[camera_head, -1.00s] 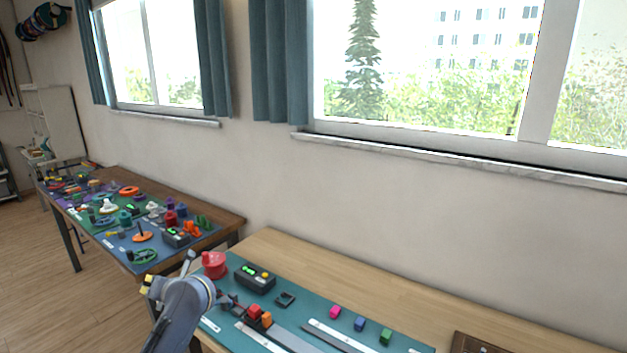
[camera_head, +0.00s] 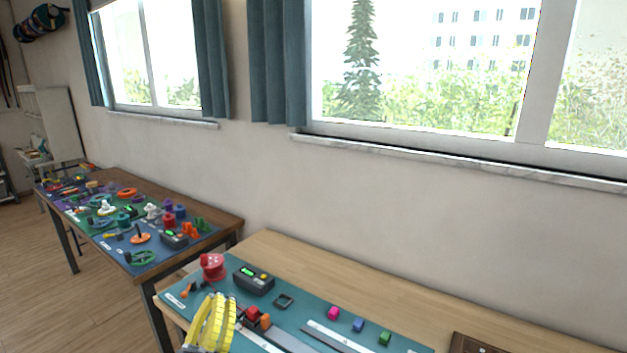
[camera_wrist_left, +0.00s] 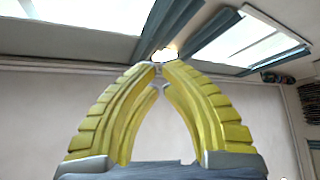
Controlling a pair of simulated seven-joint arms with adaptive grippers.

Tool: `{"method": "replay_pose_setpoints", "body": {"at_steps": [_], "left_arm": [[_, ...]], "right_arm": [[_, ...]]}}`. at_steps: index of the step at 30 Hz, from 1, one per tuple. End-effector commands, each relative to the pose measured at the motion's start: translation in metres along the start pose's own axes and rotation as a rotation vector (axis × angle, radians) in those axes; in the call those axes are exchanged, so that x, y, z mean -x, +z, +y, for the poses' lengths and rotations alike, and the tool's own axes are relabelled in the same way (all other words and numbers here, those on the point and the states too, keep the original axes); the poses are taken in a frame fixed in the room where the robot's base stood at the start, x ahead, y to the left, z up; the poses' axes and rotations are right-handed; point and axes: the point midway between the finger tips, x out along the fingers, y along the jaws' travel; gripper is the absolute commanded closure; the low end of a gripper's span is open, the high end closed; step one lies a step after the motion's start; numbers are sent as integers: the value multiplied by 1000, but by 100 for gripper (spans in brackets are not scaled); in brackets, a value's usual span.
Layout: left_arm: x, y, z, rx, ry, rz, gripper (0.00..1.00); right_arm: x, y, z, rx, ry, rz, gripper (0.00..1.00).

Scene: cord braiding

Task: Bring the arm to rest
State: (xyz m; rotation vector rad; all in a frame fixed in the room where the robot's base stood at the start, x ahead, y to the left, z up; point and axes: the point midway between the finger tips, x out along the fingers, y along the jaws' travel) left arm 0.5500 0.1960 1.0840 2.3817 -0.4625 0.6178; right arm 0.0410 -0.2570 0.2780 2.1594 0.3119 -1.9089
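My left gripper (camera_head: 217,298) has yellow ribbed fingers and stands upright at the near left edge of the front table (camera_head: 380,288). In the left wrist view its curved fingers (camera_wrist_left: 158,66) come together at the tips, with nothing held between them. In the head view the gripper covers part of the teal mat (camera_head: 308,311). My right gripper is not in view.
A second cluttered table (camera_head: 228,222) stands at left. The front table's back strip is clear.

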Motion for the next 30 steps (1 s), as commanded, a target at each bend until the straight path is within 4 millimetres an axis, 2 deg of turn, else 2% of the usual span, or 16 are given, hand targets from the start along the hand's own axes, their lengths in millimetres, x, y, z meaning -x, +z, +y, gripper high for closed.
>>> {"method": "replay_pose_setpoints", "body": {"at_steps": [3,7,12,15,18,21,24,30], "left_arm": [[30,39,12,-164,21,-183,100],[69,80,13,-349,24,-395,100],[132,118,-6,-587,-13,-679,100],[175,130,-24,-724,-55,-851,100],[220,130,-44,-857,-113,-1022,100],[261,122,-63,-970,-177,-1174,100],[292,110,-77,-1051,-234,-1286,100],[338,84,-93,-1165,-327,-1449,100]], "right_arm": [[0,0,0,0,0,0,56],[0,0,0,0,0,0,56],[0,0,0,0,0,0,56],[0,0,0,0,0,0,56],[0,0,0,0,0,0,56],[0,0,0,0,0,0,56],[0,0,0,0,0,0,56],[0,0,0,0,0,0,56]]}}
